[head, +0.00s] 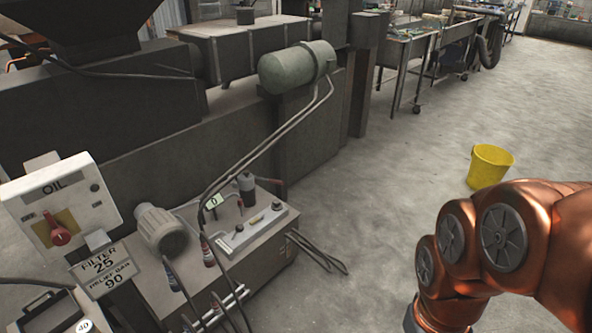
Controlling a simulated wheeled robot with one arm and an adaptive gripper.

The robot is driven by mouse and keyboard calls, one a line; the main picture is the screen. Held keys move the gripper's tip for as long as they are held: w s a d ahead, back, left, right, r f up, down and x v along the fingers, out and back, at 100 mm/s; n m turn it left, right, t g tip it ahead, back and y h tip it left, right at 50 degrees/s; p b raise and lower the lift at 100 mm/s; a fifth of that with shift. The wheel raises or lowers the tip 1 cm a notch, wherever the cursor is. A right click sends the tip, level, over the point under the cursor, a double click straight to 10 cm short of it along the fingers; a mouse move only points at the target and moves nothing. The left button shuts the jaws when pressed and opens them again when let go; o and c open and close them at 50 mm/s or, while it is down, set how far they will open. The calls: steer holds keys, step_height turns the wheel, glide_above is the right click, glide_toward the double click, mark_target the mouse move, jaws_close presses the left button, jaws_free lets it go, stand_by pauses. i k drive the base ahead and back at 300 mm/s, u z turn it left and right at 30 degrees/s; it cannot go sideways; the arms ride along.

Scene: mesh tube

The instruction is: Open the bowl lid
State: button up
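I see no bowl and no bowl lid in the head view. My copper-coloured arm comes in from the lower right and bends down past the bottom edge of the picture. My gripper's fingers are not in view.
A yellow bucket (490,166) stands on the concrete floor behind my arm. A grey hydraulic unit (235,238) with hoses and an OIL control box (62,207) fill the lower left. Metal tables (405,48) stand at the back. The floor (390,190) between is mostly clear.

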mark_target(246, 181)
steer(key=z, duration=0.35)
steer(key=i, duration=0.85)
steer(key=u, duration=0.3)
steer(key=i, duration=1.1)
steer(key=u, duration=1.45)
steer(key=i, duration=0.75)
steer(key=u, duration=0.7)
